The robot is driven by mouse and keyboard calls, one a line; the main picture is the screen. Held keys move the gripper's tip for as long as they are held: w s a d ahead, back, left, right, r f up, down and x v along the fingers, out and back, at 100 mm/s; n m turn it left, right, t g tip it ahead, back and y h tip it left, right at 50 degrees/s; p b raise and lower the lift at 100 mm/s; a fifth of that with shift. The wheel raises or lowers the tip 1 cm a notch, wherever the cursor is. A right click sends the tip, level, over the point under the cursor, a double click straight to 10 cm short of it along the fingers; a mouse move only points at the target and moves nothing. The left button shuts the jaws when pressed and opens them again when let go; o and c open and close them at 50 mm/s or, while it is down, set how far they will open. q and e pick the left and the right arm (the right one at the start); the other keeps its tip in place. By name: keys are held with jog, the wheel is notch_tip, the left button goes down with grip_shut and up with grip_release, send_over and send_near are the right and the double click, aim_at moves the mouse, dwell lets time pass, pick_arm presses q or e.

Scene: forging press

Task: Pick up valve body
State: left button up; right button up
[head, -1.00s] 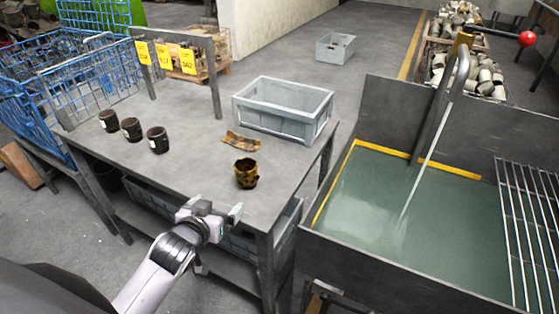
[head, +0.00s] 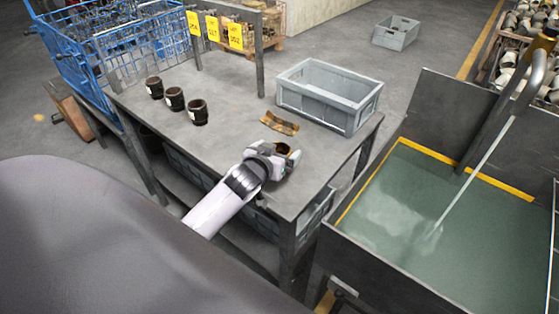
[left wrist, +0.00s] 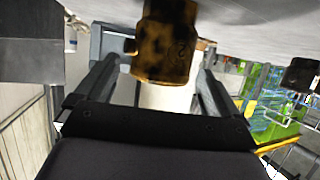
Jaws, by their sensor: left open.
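A rusty brown valve body (head: 283,148) stands on the grey workbench (head: 235,115), mostly hidden behind my left gripper in the head view. In the left wrist view, where the bench top shows at the top, the valve body (left wrist: 165,50) is large, with a dark mark like a "2" and a stub on its side. My left gripper (head: 287,158) is open, with a finger on either side of the part in the left wrist view (left wrist: 158,75). I cannot tell whether a finger touches it. My right gripper is not in view.
A brown rag-like piece (head: 279,123) lies just behind the valve body. A grey crate (head: 330,97) stands behind it. Three dark cylindrical parts (head: 175,98) stand further left. A tank of greenish liquid (head: 400,225) is at right. The bench middle is clear.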

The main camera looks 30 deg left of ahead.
pick_arm(q)
jog(key=shift+x, duration=0.85)
jog(key=c, duration=1.2)
jog(key=shift+c, duration=0.8)
jog(key=shift+r, duration=0.15)
